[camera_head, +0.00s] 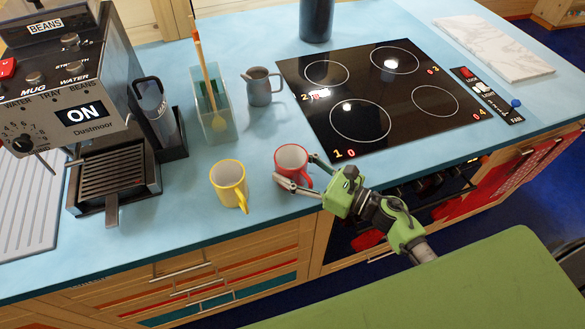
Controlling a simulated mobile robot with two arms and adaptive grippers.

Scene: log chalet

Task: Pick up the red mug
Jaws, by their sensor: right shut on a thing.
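The red mug (291,164) stands upright on the blue countertop, near its front edge and just left of the cooktop's near corner. Its inside is pale. My right gripper (297,174) reaches in from the right, with one finger on the near side of the mug and one on the right side. It is shut on the red mug. The mug's lower right part is partly hidden by the fingers. My left gripper is not in view.
A yellow mug (228,181) stands close by on the left. Behind are a clear container with utensils (212,112) and a grey pitcher (261,88). The coffee machine (80,105) fills the left. A black cooktop (400,110) lies right, its number lights lit.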

